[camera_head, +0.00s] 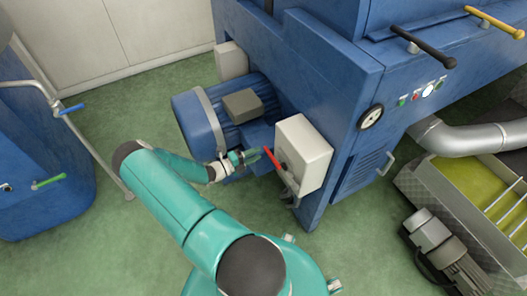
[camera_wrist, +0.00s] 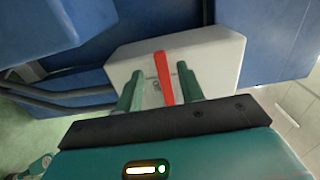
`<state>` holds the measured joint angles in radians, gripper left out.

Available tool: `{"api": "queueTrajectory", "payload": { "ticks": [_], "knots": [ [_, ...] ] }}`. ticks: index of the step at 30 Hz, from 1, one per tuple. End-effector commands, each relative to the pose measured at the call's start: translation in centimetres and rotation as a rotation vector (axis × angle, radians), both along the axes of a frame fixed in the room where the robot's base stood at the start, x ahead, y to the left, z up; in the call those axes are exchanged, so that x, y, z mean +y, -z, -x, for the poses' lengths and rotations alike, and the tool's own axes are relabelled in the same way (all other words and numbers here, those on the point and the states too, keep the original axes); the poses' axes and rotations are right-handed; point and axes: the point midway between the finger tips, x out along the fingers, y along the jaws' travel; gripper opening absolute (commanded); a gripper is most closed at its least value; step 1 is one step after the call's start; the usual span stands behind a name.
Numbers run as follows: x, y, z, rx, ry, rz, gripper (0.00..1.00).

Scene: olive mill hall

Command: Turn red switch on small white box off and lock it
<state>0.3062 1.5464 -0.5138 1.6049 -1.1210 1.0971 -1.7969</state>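The small white box (camera_head: 308,150) is mounted on the side of the blue machine; it also fills the upper middle of the wrist view (camera_wrist: 215,58). Its red switch (camera_head: 272,158) is a long narrow lever on the box's front, also seen in the wrist view (camera_wrist: 164,76). My gripper (camera_head: 254,156) is in front of the box, its green fingers spread. In the wrist view my gripper (camera_wrist: 160,82) has one finger on each side of the lever, with gaps showing on both sides. A small grey metal part (camera_head: 288,184) hangs at the box's lower edge; its details are too small to tell.
A blue motor (camera_head: 200,124) stands left of the box, close to my gripper. The blue machine (camera_head: 320,62) carries a gauge (camera_head: 370,117), small buttons and levers. A blue tank (camera_head: 40,160) with a pipe rail is at left. Green floor (camera_head: 110,250) is open at lower left.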

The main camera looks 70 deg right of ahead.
Motion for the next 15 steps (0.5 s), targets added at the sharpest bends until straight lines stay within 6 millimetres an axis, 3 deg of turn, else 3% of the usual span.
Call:
{"api": "queueTrajectory", "payload": {
  "ticks": [9, 15],
  "knots": [
    [4.9, 0.1, -4.3, -0.001, -0.001, -0.002, 0.38],
    [6.1, 0.0, -5.3, 0.002, 0.0, -0.001, 0.38]
  ]
}}
